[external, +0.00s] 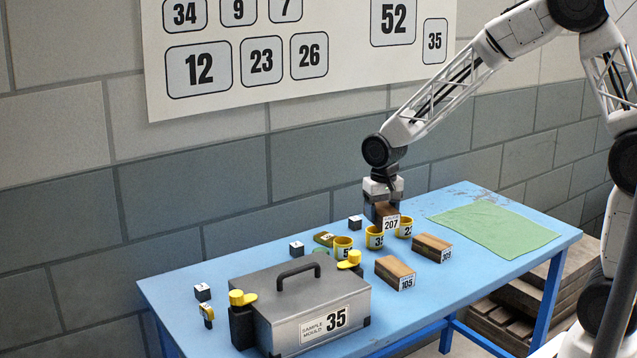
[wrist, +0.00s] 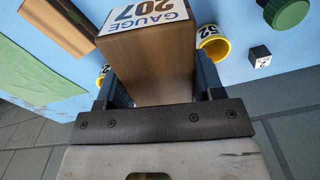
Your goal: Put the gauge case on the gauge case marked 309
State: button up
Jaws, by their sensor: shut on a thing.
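My gripper (external: 384,197) is shut on a brown gauge case (external: 384,210) whose white label reads 207. In the wrist view the case (wrist: 150,62) sits between the two dark fingers, its label facing away from the palm. In the external view it shows behind and above the yellow cups; its height over the table is hard to tell. The gauge case marked 309 (external: 431,246) lies flat on the blue table, to the right and nearer the camera, with nothing on top. The gauge case marked 105 (external: 394,270) lies left of it.
Yellow numbered cups (external: 374,238) stand close below my gripper; one cup (wrist: 213,46) is beside the held case. A grey sample mould marked 35 (external: 310,303) fills the front left. A green cloth (external: 497,228) covers the right. Small dark cubes (external: 355,223) stand around.

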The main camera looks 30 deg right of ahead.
jog(key=s+d+f+m, duration=0.1)
jog(key=s+d, duration=0.7)
jog(key=s, duration=0.2)
jog(key=s+d+f+m, duration=0.1)
jog(key=s+d+f, duration=0.1)
jog(key=s+d, duration=0.6)
jog(key=s, duration=0.3)
jog(key=shift+s+d, duration=0.15)
jog(key=shift+s, duration=0.05)
jog(key=shift+w, duration=0.15)
send_over(433, 241)
jog(key=shift+f, duration=0.8)
jog(key=shift+f, duration=1.75)
jog(key=shift+f, duration=0.1)
